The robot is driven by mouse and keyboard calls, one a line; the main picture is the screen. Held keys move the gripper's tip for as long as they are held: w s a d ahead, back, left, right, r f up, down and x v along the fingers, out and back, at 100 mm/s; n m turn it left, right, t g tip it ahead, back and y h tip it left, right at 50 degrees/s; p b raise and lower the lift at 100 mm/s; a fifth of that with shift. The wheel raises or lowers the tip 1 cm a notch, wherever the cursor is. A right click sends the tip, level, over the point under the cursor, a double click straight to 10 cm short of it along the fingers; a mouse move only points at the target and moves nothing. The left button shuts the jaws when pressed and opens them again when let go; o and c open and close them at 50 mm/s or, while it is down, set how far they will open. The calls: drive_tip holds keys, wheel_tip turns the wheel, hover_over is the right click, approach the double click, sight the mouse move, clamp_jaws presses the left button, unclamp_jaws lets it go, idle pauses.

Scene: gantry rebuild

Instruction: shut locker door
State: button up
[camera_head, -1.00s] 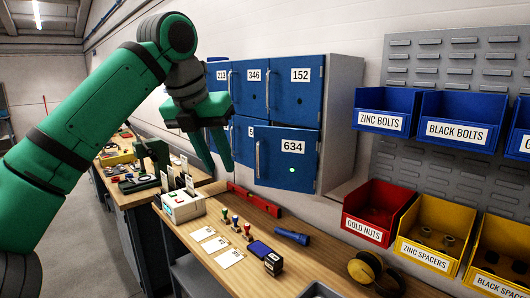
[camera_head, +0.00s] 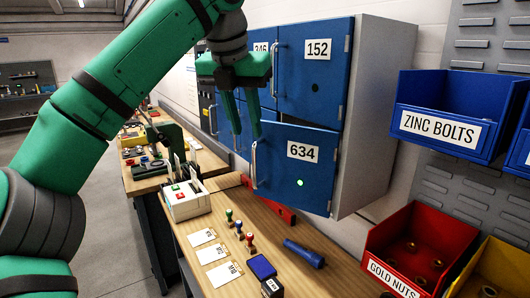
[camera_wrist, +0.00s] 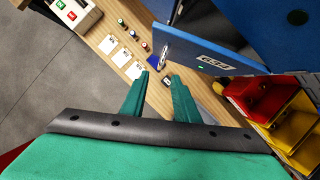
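The blue locker door 634 (camera_head: 318,163) is at the lower right of the locker block (camera_head: 368,110). It stands ajar, swung out on its right-hand side, with a green light on its face. Its upright pale handle (camera_head: 254,166) is at the door's left edge. My gripper (camera_head: 246,140) is open and empty, its fingers pointing down just above and left of the handle. In the wrist view the door 634 (camera_wrist: 225,48) projects above and right of the fingers, and the handle (camera_wrist: 163,53) shows just beyond the fingertips. I cannot tell whether the fingers touch the door.
The bench (camera_head: 226,226) below holds a white button box (camera_head: 186,198), cards, several stamps, an ink pad (camera_head: 262,267) and a blue flashlight (camera_head: 304,253). A red bin (camera_head: 405,240) and blue zinc bolts bin (camera_head: 440,125) hang at the right. Floor at left is clear.

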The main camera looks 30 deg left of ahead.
sight(253, 155)
drive_tip(key=x, duration=0.9)
drive_tip(key=shift+w+d+f, duration=0.2)
drive_tip(key=shift+w, duration=0.25)
drive_tip(key=shift+a+f, duration=0.3)
drive_tip(key=shift+f, duration=0.25)
clamp_jaws()
